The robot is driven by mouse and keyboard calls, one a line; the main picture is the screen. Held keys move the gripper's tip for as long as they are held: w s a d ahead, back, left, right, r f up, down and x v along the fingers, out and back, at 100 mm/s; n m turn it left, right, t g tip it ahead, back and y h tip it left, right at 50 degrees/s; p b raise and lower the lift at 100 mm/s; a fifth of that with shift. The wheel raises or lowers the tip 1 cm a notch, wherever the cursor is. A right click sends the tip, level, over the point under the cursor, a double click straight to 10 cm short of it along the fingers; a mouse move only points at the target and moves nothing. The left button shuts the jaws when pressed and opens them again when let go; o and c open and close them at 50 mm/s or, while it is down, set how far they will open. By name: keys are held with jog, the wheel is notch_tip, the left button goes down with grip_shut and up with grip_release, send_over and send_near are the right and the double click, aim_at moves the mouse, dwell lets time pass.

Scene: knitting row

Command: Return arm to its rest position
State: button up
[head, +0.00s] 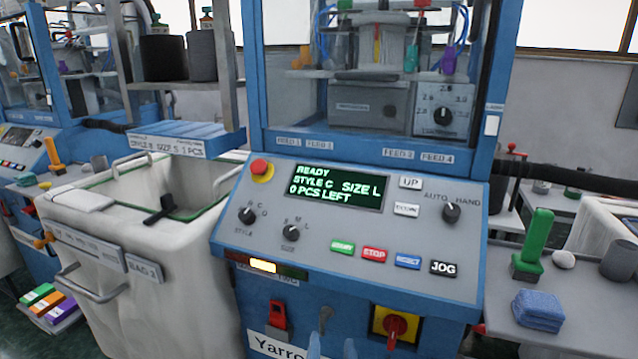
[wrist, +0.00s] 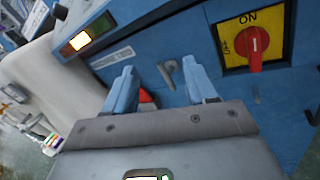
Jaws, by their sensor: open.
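My gripper (wrist: 163,88) shows in the wrist view with its two blue fingers apart and nothing between them. It faces the lower front of the blue knitting machine (wrist: 150,52). In the head view only the fingertips of my gripper (head: 332,347) show at the bottom edge, below the machine's control panel (head: 330,250). The red rotary switch (wrist: 256,42) on its yellow plate lies to the right of the fingers, with its handle upright near the ON mark. A small grey key-like part (wrist: 168,70) shows beyond the fingers. The rest of my arm is hidden.
A white bin (head: 190,262) with metal handles stands left of the machine. A grey side table (head: 580,325) on the right holds a blue folded cloth (head: 538,309) and a green-handled tool (head: 535,240). The screen (head: 338,188) reads READY, STYLE C, SIZE L, 0 PCS LEFT.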

jog(key=s+d+f+m+g+y, duration=0.1)
jog(key=s+d+f+m, duration=0.3)
jog(key=s, duration=0.4)
jog(key=s+d+f+m+g, duration=0.1)
jog(key=s+d+m+g, duration=0.1)
jog(key=s+d+m, duration=0.45)
jog(key=s+d+f+m+g+y, duration=0.1)
jog(key=s+d+f+m, duration=0.25)
jog(key=s, duration=0.65)
jog(key=s+d+r+m+h, duration=0.1)
jog(key=s+d+r+m, duration=0.2)
jog(key=s+r+m, duration=0.5)
jog(key=s+d+r+m+h, duration=0.1)
jog(key=s+d+r+m, duration=0.2)
jog(key=s+r+m, duration=0.6)
jog(key=shift+s+r+m, duration=0.15)
jog(key=shift+s+m, duration=0.5)
jog(key=shift+m, duration=0.15)
